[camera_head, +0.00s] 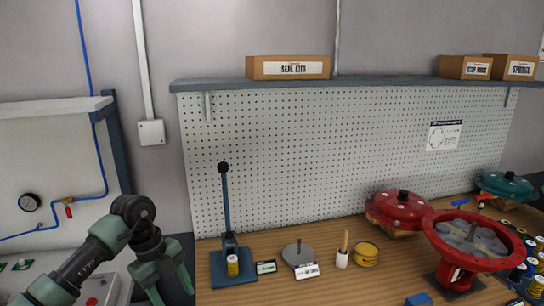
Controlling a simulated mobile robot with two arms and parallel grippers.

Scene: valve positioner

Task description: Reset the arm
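My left arm comes in from the lower left, rises to a dark joint and bends down. At its end my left gripper (172,292) points down with two green fingers spread apart, their tips near the bottom edge. Nothing shows between them. It is in front of the left end of the bench, left of the blue press. My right arm and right gripper are not in view. The blue press (227,250) has a tall lever (226,195) standing nearly upright with a black knob on top.
A shelf (390,83) with boxes hangs above. Bench front is mostly clear.

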